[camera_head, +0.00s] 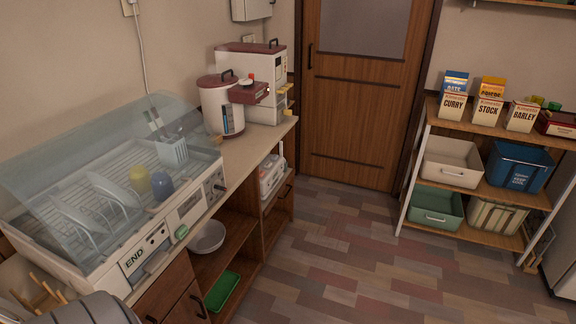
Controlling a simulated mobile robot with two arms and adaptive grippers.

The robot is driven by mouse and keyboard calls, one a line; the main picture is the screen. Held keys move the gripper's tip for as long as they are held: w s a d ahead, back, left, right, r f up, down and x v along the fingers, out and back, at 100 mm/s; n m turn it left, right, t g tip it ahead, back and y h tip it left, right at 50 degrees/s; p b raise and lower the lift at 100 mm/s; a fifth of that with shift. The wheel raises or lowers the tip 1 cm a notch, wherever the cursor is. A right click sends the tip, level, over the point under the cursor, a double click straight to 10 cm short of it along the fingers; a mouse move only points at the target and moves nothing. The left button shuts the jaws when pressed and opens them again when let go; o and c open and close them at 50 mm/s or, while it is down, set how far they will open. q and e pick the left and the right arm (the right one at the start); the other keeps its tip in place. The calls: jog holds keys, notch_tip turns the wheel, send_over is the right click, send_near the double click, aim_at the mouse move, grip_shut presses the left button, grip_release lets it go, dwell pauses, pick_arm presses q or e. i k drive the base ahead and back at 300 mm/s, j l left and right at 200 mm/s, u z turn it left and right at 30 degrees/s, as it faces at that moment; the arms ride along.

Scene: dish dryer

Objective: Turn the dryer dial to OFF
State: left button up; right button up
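The dish dryer (107,271) stands at the left end of the counter, with a clear lid (60,150) over its rack. Its front faces right and carries a small panel (215,187), a pale window and an END label (134,262). A green knob-like part (181,231) sticks out from the front between the window and the label; I cannot tell for sure that it is the dial. The dial's setting is too small to read. Neither of my grippers shows in the head view, and nothing is seen touching the dryer's front.
A red-lidded pot (216,112) and a white machine (262,85) stand farther along the counter. A shelf (473,188) with bins stands at right. The floor (350,255) between is clear.

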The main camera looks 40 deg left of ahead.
aim_at(216, 186)
jog(key=i+u, duration=0.15)
jog(key=i, duration=0.25)
jog(key=i+l+u, duration=0.15)
jog(key=i, duration=0.3)
jog(key=i+l+u, duration=0.2)
jog(key=i, duration=0.2)
jog(key=i+l+u, duration=0.15)
jog(key=i, duration=0.25)
